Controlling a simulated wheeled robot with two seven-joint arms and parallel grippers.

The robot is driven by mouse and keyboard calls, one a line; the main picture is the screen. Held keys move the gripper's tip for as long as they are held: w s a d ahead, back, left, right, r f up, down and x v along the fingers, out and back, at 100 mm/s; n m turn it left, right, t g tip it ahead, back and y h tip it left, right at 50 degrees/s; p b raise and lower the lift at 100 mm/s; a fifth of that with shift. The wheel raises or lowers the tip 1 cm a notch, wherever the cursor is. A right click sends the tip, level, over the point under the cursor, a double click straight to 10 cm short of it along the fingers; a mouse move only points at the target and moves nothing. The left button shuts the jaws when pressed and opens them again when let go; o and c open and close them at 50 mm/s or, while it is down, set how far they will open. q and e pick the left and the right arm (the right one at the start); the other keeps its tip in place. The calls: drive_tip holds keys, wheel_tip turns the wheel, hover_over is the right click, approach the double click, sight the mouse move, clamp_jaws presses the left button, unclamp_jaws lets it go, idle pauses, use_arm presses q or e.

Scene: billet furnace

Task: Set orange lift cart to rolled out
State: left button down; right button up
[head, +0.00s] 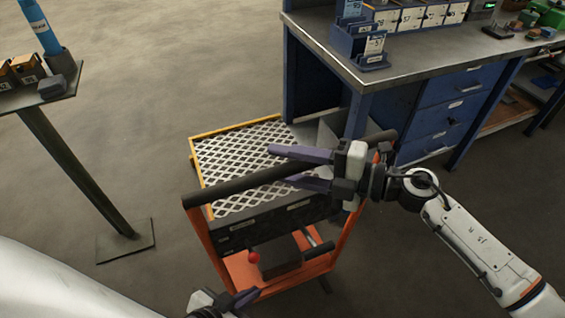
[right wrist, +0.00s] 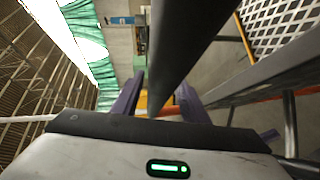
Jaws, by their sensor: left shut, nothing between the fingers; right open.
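The orange lift cart (head: 338,240) stands in the middle of the head view, beside the blue workbench. Its dark push handle (head: 235,183) runs across its near end, and a white lattice top (head: 235,155) lies behind. My right gripper (head: 279,166) is open at the handle, its purple fingers pointing left across the cart. In the right wrist view the dark handle (right wrist: 180,45) runs between the two fingers (right wrist: 158,98) in the picture; contact cannot be told. My left gripper (head: 240,298) is shut and empty at the bottom edge, near the cart's orange lower deck, and only partly seen.
The blue workbench (head: 330,55) with drawers stands behind and right of the cart, close to its far end. A small stand (head: 75,170) with a bottle and boxes is at left. A red knob (head: 254,257) sits low on the cart.

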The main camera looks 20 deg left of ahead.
use_arm(q)
drive_tip(key=shift+w+f+b, duration=0.15)
drive_tip(key=shift+f+b, duration=0.45)
use_arm(e)
drive_tip(key=d+r, duration=0.1)
drive_tip(key=d, duration=0.8)
drive_tip(key=shift+d, duration=0.25)
drive_tip(key=shift+a+r, duration=0.1)
use_arm(q)
drive_tip(key=shift+s+a+r+p, duration=0.35)
drive_tip(key=shift+p, duration=0.05)
use_arm(e)
drive_tip(key=w+a+f, duration=0.1)
drive_tip(key=a, duration=1)
drive_tip(key=shift+f, duration=0.15)
use_arm(q)
drive_tip(key=shift+s, duration=0.1)
use_arm(e)
drive_tip(key=shift+w+d, duration=0.1)
